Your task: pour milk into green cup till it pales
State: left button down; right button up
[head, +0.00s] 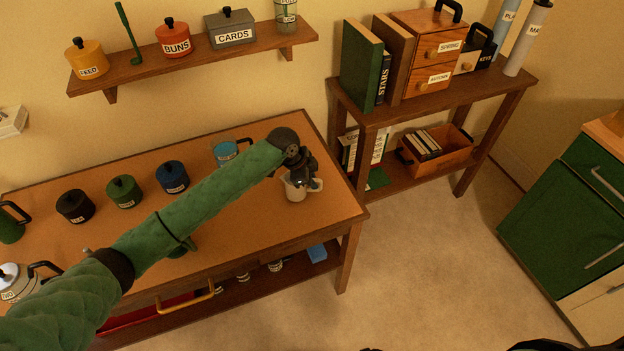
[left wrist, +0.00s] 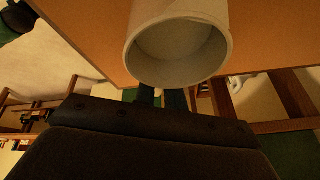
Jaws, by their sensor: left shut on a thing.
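My left gripper (head: 299,172) is shut on a small pale jug (head: 296,190) at the right end of the desk. In the left wrist view the jug (left wrist: 180,50) shows its round mouth and a plain pale inside; I cannot tell whether milk is in it. In the head view it looks about upright; whether it touches the desk is unclear. A green cup (head: 10,226) with a dark handle stands at the desk's far left, cut by the picture edge. Its contents are not visible.
Dark (head: 75,206), green (head: 123,191) and blue (head: 172,177) lidded pots line the desk (head: 258,215). A blue mug (head: 225,153) stands behind my left arm. A white lidded pot (head: 17,282) is at front left. My arm hides the desk's middle. Desk around the jug is clear.

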pick_arm(q)
jog(key=shift+f, duration=0.25)
jog(key=c, duration=1.4)
grip_release()
jog(key=shift+r+p, duration=0.75)
jog(key=shift+r, duration=0.3)
jog(key=shift+r+p, duration=2.2)
jog(key=shift+r, duration=0.75)
